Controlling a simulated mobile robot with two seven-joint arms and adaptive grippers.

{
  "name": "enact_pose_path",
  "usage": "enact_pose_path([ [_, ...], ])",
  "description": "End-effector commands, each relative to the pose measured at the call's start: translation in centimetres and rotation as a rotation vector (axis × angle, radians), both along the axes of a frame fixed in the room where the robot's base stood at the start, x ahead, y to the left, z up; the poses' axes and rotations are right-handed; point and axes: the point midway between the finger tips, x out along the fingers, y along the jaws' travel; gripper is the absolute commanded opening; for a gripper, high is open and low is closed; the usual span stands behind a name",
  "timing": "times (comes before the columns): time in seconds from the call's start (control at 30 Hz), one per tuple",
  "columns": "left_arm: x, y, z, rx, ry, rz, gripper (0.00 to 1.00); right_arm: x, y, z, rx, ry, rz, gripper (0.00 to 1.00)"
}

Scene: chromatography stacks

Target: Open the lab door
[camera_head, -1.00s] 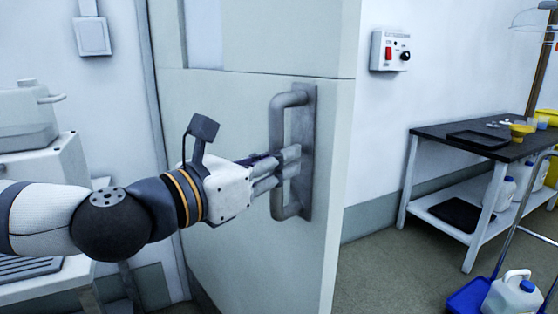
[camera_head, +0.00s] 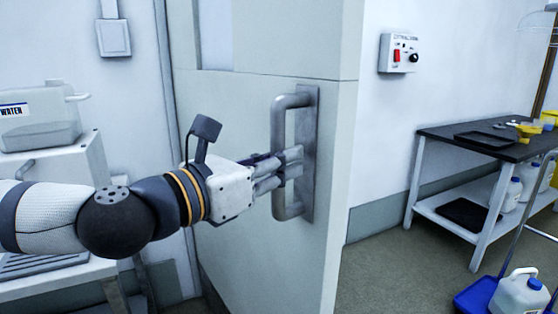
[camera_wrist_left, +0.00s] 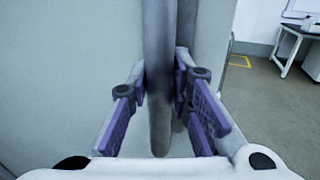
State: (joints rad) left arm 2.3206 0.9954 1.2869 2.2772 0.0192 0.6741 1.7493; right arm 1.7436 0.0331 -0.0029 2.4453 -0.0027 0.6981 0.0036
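The lab door (camera_head: 245,110) is a pale panel standing ajar, with its free edge showing and the room visible past it to the right. Its handle (camera_head: 280,155) is a grey vertical D-shaped bar on a metal plate. My left gripper (camera_head: 290,160) is at the middle of the handle. In the left wrist view, the purple-padded fingers of the left gripper (camera_wrist_left: 162,100) lie on both sides of the handle bar (camera_wrist_left: 160,55), close against it at the tips. My right gripper is not in view.
A black-topped bench (camera_head: 455,140) with trays stands beyond the door at right. A blue tray with a white jug (camera_head: 519,294) is on the floor there. A control box (camera_head: 399,53) is on the wall. A water container (camera_head: 40,118) stands at left.

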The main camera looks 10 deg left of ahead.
Motion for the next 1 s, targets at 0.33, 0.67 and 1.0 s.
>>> enact_pose_path([
  [0.33,0.0,0.0,0.1,0.000,-0.001,0.000,0.38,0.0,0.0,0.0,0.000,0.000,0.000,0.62],
  [0.67,0.0,0.0,6.9,0.000,-0.007,0.001,0.38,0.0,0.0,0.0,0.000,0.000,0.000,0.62],
  [1.0,0.0,0.0,10.1,0.000,0.000,0.000,0.38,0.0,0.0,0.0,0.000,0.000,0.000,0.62],
])
